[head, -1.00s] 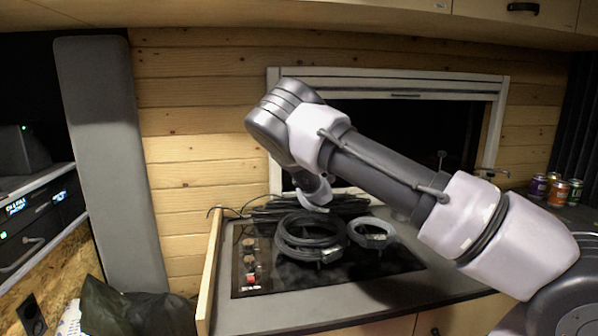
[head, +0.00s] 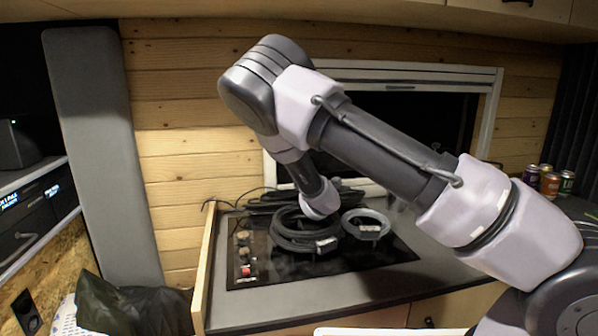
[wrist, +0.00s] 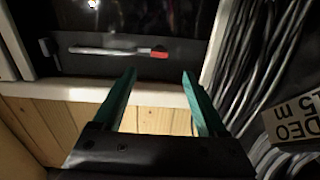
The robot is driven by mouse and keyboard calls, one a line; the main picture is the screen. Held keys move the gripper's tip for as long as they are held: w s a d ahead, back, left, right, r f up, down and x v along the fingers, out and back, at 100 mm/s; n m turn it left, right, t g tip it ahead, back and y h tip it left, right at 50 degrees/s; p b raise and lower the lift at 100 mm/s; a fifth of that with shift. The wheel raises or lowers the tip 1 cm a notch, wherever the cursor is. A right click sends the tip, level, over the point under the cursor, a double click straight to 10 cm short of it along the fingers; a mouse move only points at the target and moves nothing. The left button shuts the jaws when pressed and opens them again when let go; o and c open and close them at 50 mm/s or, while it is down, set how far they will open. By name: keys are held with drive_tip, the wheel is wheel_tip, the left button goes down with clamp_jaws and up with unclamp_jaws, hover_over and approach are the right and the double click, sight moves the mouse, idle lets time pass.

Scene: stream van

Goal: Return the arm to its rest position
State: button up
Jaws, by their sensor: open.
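My arm (head: 370,150) rises from the lower right of the head view, bends at a dark elbow at the upper left of the arm, and drops toward the counter. My gripper is hidden in the head view. In the wrist view my gripper (wrist: 160,78) is open, its two green fingers apart with nothing between them. Wood wall and a white window ledge show beyond the fingers. Black cable strands (wrist: 262,60) and a white label (wrist: 290,108) ending in "5 m" are close by on the right.
Black cable coils (head: 296,238) and a smaller grey coil (head: 367,225) lie on the dark hob (head: 350,258). Several cans (head: 550,180) stand at the back right. A red-tipped tool (wrist: 118,51) lies by the window. A dark bag (head: 130,305) is at lower left.

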drive_tip(key=s+d+r+m+g+h, duration=0.1)
drive_tip(key=d+r+m+g+h, duration=0.25)
drive_tip(key=d+m, duration=0.45)
drive_tip(key=d+r+m+g+h, duration=0.2)
drive_tip(key=d+r+m, duration=0.3)
drive_tip(key=d, duration=0.5)
drive_tip(key=s+d+r+m+g+y, duration=0.15)
drive_tip(key=s+d+r+m, duration=0.35)
drive_tip(key=s, duration=0.5)
drive_tip(key=s+d+r+m+g+y, duration=0.1)
drive_tip(key=s+d+r+m+g, duration=0.1)
drive_tip(key=s+d+r+m, duration=0.45)
drive_tip(key=s+r+g, duration=0.1)
drive_tip(key=s+r, duration=0.2)
drive_tip(key=s, duration=1.7)
drive_tip(key=shift+s+d+r+m, duration=0.15)
drive_tip(key=shift+s+d+m, duration=0.15)
drive_tip(key=shift+s+m, duration=0.05)
drive_tip(key=shift+w, duration=0.15)
